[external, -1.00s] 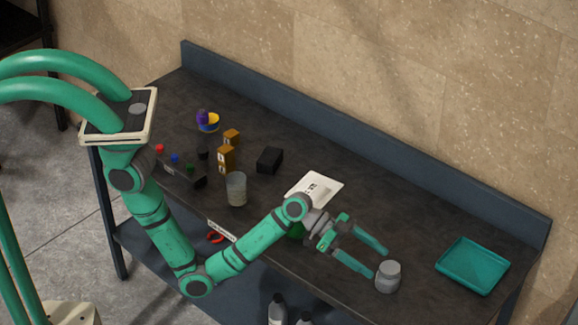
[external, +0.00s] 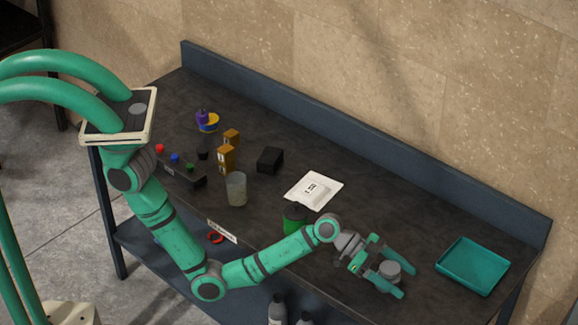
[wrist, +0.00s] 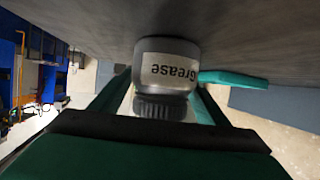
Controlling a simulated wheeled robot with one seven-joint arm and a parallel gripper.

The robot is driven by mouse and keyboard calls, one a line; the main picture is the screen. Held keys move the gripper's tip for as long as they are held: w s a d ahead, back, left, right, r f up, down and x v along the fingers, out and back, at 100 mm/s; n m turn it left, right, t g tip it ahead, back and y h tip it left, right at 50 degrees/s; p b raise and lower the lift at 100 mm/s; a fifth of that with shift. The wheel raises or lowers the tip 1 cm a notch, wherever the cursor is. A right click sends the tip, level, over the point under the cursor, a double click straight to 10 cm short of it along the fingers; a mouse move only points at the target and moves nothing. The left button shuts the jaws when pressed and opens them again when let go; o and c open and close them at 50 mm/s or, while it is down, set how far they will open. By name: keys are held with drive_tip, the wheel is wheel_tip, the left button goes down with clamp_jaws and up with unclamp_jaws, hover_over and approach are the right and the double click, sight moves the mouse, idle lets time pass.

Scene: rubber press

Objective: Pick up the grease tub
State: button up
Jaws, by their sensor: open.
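The grease tub (external: 390,271) is a small grey tub near the front right of the dark bench. In the wrist view the tub (wrist: 168,66) shows a white label reading "Grease", upside down, and a dark ribbed lid. My gripper (external: 408,283) is open, with its two green fingers on either side of the tub. The tub stands between the fingers, upright on the bench. I cannot tell whether either finger touches it.
A teal tray (external: 472,266) lies to the right of my gripper. A white packet (external: 314,190) and a green container (external: 294,217) are to the left. Several small items stand farther left. The bench's back edge has a raised lip (external: 370,135).

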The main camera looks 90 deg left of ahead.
drive_tip(key=shift+a, duration=0.1)
drive_tip(key=c, duration=1.3)
